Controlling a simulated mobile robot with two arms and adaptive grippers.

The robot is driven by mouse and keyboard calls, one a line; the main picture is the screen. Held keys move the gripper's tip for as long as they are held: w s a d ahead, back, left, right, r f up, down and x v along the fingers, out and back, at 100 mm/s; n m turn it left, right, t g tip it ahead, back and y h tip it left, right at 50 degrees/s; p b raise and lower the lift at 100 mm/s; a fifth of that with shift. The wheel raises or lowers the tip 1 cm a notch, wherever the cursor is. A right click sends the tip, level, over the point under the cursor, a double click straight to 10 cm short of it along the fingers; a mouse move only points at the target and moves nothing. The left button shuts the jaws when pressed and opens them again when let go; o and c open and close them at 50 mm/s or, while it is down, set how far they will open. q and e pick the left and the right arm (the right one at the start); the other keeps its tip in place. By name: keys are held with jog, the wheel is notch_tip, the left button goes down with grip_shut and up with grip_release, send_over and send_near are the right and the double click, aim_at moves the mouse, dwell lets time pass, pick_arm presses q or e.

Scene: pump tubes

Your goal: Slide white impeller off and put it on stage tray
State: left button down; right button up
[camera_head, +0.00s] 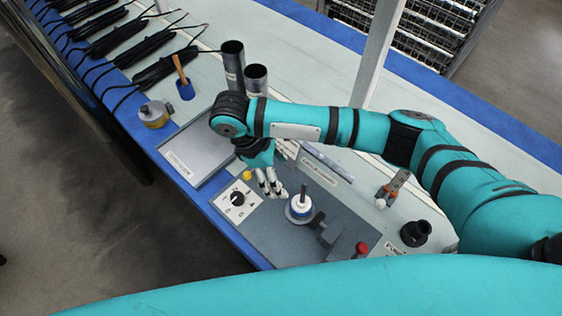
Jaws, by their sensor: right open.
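The white impeller (298,212) is a round white piece around an upright shaft (303,192) on the grey work plate (267,236). My right gripper (273,189) is open and empty, its fingers pointing down just left of and behind the impeller. I see a gap between the fingers and the impeller. A flat grey tray (197,150) with a low rim and a small label lies empty to the left; it looks like the stage tray, but its label is too small to read. My left gripper is not in view.
A dial box (238,200) stands left of the impeller, and a dark clamp block (330,236) and a red knob (361,248) to its right. Dark cylinders (232,62) stand behind the tray. A brass-coloured part (154,114) and black cable bundles (138,48) lie further left.

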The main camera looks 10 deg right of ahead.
jog(key=b, duration=0.2)
send_near(300, 199)
jog(key=f, duration=0.2)
jog(key=x, duration=0.8)
jog(key=shift+w+d, duration=0.1)
jog(key=shift+d, duration=0.15)
jog(key=shift+d+f, duration=0.2)
jog(key=shift+f, duration=0.4)
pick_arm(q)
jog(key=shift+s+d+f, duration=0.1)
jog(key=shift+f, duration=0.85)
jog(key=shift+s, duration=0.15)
pick_arm(e)
jog(key=shift+c, duration=0.4)
jog(key=c, duration=1.5)
pick_arm(q)
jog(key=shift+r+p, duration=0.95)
jog(key=shift+p, duration=0.25)
pick_arm(e)
jog(key=shift+r, duration=0.6)
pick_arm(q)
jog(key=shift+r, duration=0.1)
pick_arm(e)
jog(key=shift+r, duration=0.1)
